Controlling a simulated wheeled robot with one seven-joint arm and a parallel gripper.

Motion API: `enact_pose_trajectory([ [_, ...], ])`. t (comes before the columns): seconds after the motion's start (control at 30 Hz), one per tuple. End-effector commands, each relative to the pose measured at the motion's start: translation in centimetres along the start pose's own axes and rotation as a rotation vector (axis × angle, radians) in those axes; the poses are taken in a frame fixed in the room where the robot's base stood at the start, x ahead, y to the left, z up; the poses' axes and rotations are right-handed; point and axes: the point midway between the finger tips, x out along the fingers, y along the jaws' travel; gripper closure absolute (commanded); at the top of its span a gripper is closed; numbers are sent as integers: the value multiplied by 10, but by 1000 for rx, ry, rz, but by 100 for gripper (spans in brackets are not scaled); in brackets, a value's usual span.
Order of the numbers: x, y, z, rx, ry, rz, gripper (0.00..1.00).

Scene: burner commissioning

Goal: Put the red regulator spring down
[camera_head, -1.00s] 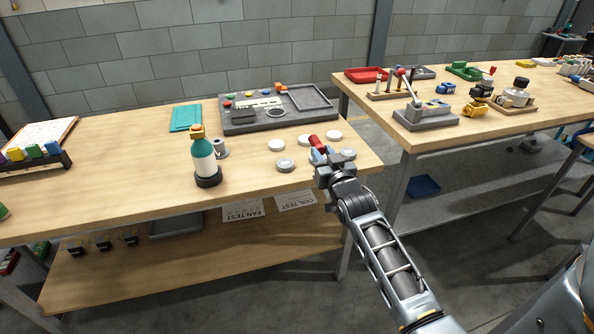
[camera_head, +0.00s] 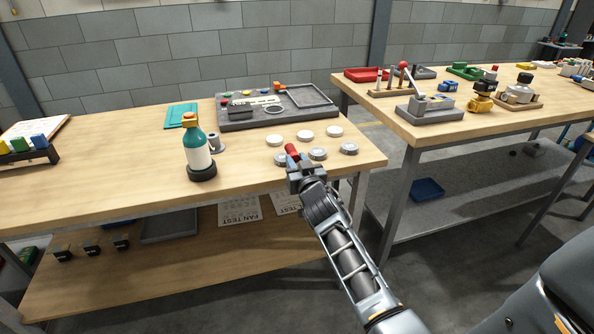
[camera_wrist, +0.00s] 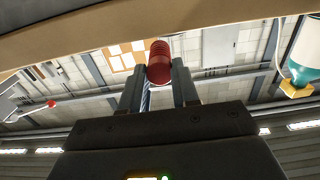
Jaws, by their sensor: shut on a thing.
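The red regulator spring (camera_head: 292,152) is at the tip of my gripper (camera_head: 300,166) in the head view. My gripper is shut on it, near the front edge of the left workbench (camera_head: 90,197). In the wrist view the red spring (camera_wrist: 159,62) sits between the two fingers of my gripper (camera_wrist: 160,82). The head view does not clearly show whether the spring touches the bench top or hangs above it.
Several round white and grey discs, one a white disc (camera_head: 305,136), lie just beyond my gripper. A teal bottle (camera_head: 195,147) stands to the left, beside a grey spool (camera_head: 215,142). Bare bench top lies left of the bottle.

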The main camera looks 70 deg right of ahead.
Motion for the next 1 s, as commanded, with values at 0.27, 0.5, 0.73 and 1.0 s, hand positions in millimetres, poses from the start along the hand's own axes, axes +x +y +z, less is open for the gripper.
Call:
enact_pose_trajectory([
  [0.27,0,0,5,0,1,-1,100],
  [0.5,0,0,10,1,1,-1,100],
  [0.73,0,0,12,1,0,0,61],
  [1.0,0,0,12,1,0,0,45],
])
